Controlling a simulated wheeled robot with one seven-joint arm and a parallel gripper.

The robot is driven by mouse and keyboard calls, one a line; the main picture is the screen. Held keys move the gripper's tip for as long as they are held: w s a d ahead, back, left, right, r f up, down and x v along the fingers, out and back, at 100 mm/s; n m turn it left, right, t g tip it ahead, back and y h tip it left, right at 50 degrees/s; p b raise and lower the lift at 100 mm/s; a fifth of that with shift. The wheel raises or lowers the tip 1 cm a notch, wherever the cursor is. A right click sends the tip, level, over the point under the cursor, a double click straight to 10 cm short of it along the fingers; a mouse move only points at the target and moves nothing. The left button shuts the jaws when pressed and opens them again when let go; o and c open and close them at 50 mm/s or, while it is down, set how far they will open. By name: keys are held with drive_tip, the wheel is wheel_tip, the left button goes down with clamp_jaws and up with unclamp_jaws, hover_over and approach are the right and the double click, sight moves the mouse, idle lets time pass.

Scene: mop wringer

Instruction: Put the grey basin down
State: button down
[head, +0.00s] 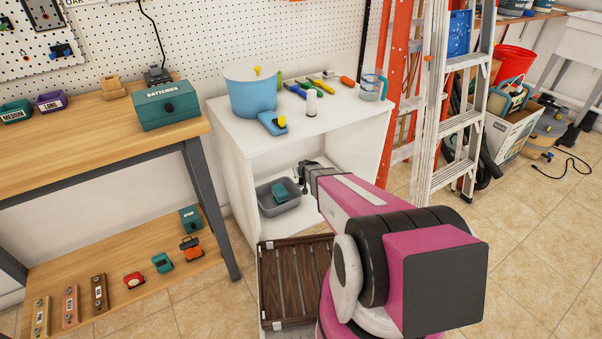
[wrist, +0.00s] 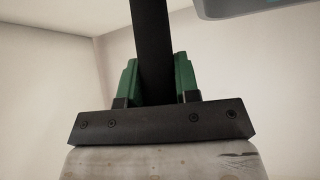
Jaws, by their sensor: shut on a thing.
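The grey basin (head: 287,207) is inside the white cabinet, over its lower shelf, with a teal block (head: 280,194) in it. My gripper (head: 301,183) reaches in from the right and is shut at the basin's right rim. In the wrist view, a dark upright strip stands between the green finger parts, and its upper end is out of frame. A grey edge with a bit of teal, apparently the basin (wrist: 225,10), shows at the upper right. I cannot tell whether the basin's underside touches the shelf.
The white cabinet (head: 228,175) has a blue bucket (head: 252,97) and several tools on top. A brown slatted crate (head: 285,318) stands on the floor in front. The wooden workbench (head: 80,142) is at left, and the ladder (head: 455,125) stands at right.

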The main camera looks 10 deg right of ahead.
drive_tip(key=shift+f, duration=0.1)
drive_tip(key=c, duration=0.8)
unclamp_jaws()
drive_tip(key=shift+s, duration=0.1)
drive_tip(key=v, duration=1.1)
drive_tip(key=shift+d, duration=0.1)
